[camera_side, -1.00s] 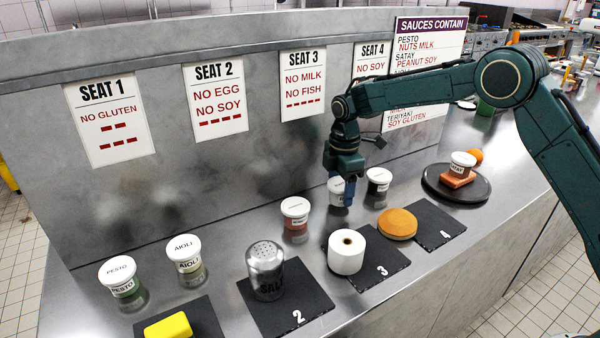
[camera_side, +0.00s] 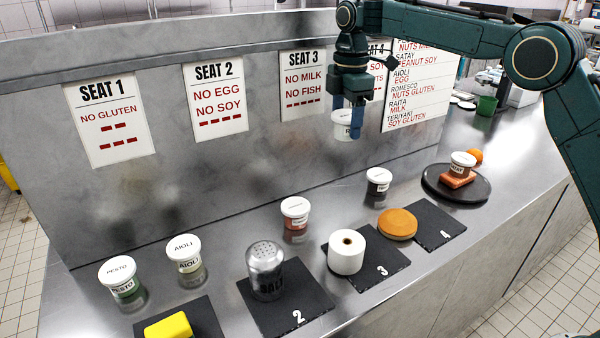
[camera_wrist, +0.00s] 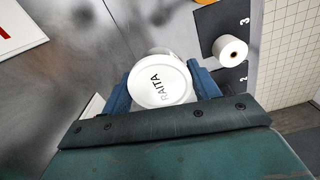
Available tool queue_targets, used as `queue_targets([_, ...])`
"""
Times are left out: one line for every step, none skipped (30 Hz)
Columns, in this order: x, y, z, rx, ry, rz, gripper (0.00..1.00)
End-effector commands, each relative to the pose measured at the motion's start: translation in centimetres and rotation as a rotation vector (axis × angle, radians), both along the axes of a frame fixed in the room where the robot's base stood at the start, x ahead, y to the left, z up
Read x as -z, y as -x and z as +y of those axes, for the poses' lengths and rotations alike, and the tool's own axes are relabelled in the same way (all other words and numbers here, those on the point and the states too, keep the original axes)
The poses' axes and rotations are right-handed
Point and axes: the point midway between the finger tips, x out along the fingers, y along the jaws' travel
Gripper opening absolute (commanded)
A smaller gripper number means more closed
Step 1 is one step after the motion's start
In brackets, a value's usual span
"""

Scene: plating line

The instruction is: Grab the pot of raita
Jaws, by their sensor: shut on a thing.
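The pot of raita (camera_side: 344,125) is a small white-lidded pot, held in the air well above the counter, in front of the SEAT 3 and SEAT 4 signs. My gripper (camera_side: 347,124) points down with its blue fingers shut on the pot. In the wrist view the lid (camera_wrist: 160,82) reads RAITA and sits between the two blue fingers (camera_wrist: 160,90). The pot's lower side is mostly hidden in the wrist view.
Pots of pesto (camera_side: 118,277), aioli (camera_side: 186,260), a red-filled pot (camera_side: 295,213) and a dark pot (camera_side: 378,181) stand on the counter. A shaker (camera_side: 266,271), a white roll (camera_side: 347,251) and an orange disc (camera_side: 397,224) rest on dark mats. A black round plate (camera_side: 440,190) holds another pot.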

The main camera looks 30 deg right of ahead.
Motion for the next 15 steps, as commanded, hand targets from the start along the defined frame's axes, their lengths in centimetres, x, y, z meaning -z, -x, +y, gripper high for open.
queue_targets([-0.39, -0.01, 0.00, 0.000, 0.000, -0.001, 0.36])
queue_targets([-0.54, 0.01, 0.00, 0.000, 0.000, 0.000, 0.36])
queue_targets([-0.71, 0.00, -0.01, 0.000, 0.000, -0.001, 0.36])
queue_targets([-0.82, 0.00, 0.00, 0.000, 0.000, -0.001, 0.36])
queue_targets([-0.91, 0.00, 0.00, 0.000, 0.000, -0.001, 0.36])
queue_targets([-0.99, 0.01, -0.01, 0.000, 0.000, -0.001, 0.36])
queue_targets([-1.03, 0.02, -0.01, 0.000, 0.000, -0.001, 0.36])
queue_targets([-1.05, 0.02, -0.01, 0.000, 0.000, 0.000, 0.36])
queue_targets([-1.06, 0.03, -0.01, 0.000, 0.000, 0.000, 0.36])
queue_targets([-1.06, 0.03, -0.01, 0.000, 0.000, 0.000, 0.36])
queue_targets([-1.06, 0.03, -0.01, 0.000, 0.000, 0.000, 0.36])
queue_targets([-1.05, 0.03, -0.01, 0.000, 0.000, 0.000, 0.36])
queue_targets([-1.05, 0.03, -0.01, 0.000, 0.000, 0.000, 0.36])
queue_targets([-1.05, 0.03, -0.01, 0.000, 0.000, 0.000, 0.36])
queue_targets([-1.04, 0.03, -0.01, 0.000, 0.000, 0.000, 0.36])
